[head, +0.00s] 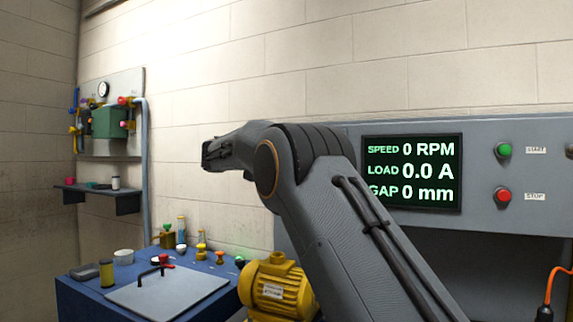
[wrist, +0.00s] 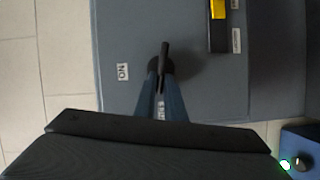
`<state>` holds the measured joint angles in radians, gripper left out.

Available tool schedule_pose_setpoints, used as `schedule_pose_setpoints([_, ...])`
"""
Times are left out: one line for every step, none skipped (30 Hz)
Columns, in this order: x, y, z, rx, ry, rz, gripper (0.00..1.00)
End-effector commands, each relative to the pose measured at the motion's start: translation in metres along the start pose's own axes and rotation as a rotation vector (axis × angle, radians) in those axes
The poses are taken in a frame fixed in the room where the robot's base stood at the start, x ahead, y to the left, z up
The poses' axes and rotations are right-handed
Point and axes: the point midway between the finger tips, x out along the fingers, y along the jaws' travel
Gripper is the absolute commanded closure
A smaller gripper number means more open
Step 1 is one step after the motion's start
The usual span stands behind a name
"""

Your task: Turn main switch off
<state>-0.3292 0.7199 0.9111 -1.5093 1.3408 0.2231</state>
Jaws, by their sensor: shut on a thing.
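The main switch (wrist: 164,56) is a black rotary knob with a narrow bar handle on a grey panel, in the wrist view. Its handle stands nearly upright in that picture. A white ON label (wrist: 122,72) is on the panel to the left of the knob. My gripper (wrist: 162,74) has its two blue fingers converging on the handle from below, and it is shut on it. Another pale label (wrist: 160,108) shows between the fingers, mostly hidden. In the head view my arm blocks the gripper and the switch.
A yellow and black part (wrist: 217,10) sits on the panel right of the switch. The head view shows a display (head: 412,172) reading 0 RPM, 0.0 A and 0 mm, a green button (head: 504,150), a red button (head: 503,195), a yellow motor (head: 278,290) and a blue bench (head: 85,300).

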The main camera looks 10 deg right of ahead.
Motion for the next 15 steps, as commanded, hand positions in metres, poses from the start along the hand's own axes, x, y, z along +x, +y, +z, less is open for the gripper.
schedule_pose_setpoints([0.0005, -0.0027, -0.0003, -0.029, 0.001, 0.011, 1.00])
schedule_pose_setpoints([0.0005, -0.0032, -0.0003, -0.045, 0.001, 0.018, 1.00])
schedule_pose_setpoints([0.0006, -0.0036, -0.0003, -0.067, 0.001, 0.028, 1.00])
schedule_pose_setpoints([0.0006, -0.0041, -0.0002, -0.082, 0.001, 0.034, 1.00])
schedule_pose_setpoints([0.0006, -0.0045, -0.0001, -0.095, 0.001, 0.039, 1.00])
schedule_pose_setpoints([0.0006, -0.0049, 0.0001, -0.113, 0.001, 0.046, 1.00])
schedule_pose_setpoints([0.0006, -0.0051, 0.0001, -0.124, 0.001, 0.051, 1.00])
schedule_pose_setpoints([0.0006, -0.0051, 0.0001, -0.134, 0.001, 0.056, 1.00])
schedule_pose_setpoints([0.0007, -0.0052, 0.0002, -0.147, 0.001, 0.061, 1.00])
schedule_pose_setpoints([0.0007, -0.0054, 0.0003, -0.155, 0.001, 0.064, 1.00])
schedule_pose_setpoints([0.0007, -0.0055, 0.0003, -0.162, 0.001, 0.067, 1.00])
schedule_pose_setpoints([0.0007, -0.0056, 0.0004, -0.170, 0.001, 0.070, 1.00])
schedule_pose_setpoints([0.0007, -0.0056, 0.0004, -0.175, 0.001, 0.072, 1.00])
schedule_pose_setpoints([0.0007, -0.0056, 0.0005, -0.179, 0.001, 0.074, 1.00])
schedule_pose_setpoints([0.0007, -0.0057, 0.0005, -0.184, 0.001, 0.077, 1.00])
